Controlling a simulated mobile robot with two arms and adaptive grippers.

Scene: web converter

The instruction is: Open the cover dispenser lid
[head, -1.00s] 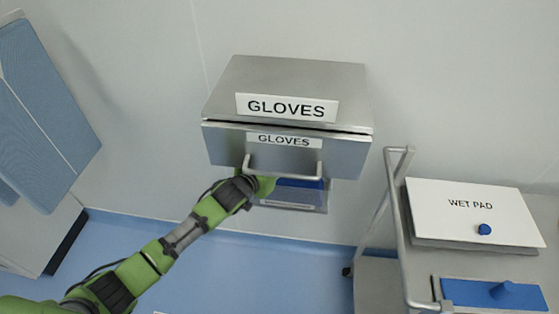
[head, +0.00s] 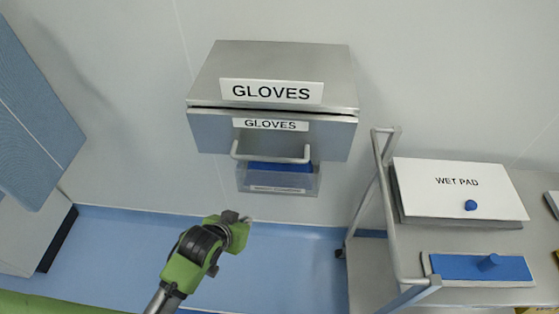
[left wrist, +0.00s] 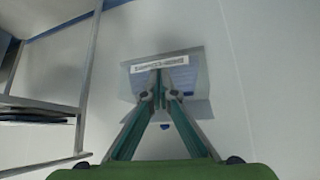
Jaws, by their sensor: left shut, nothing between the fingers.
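A clear box with blue contents (head: 280,178) sits on the wall under the steel gloves box; a strip label runs along its lower edge, too small to read. The gloves box above hides its upper part in the head view. In the left wrist view the box (left wrist: 192,76) lies behind my fingertips, with a small blue piece (left wrist: 166,127) below them. My left gripper (head: 236,222) is below and left of the box in the head view, apart from it. Its fingers (left wrist: 160,90) are shut and empty in the wrist view. My right gripper is out of view.
The steel gloves box (head: 265,70) has a bar handle (head: 270,159) close above the clear box. A steel trolley (head: 370,275) stands at right with a wet pad box (head: 440,182) and a blue lid (head: 465,268). The floor below is clear.

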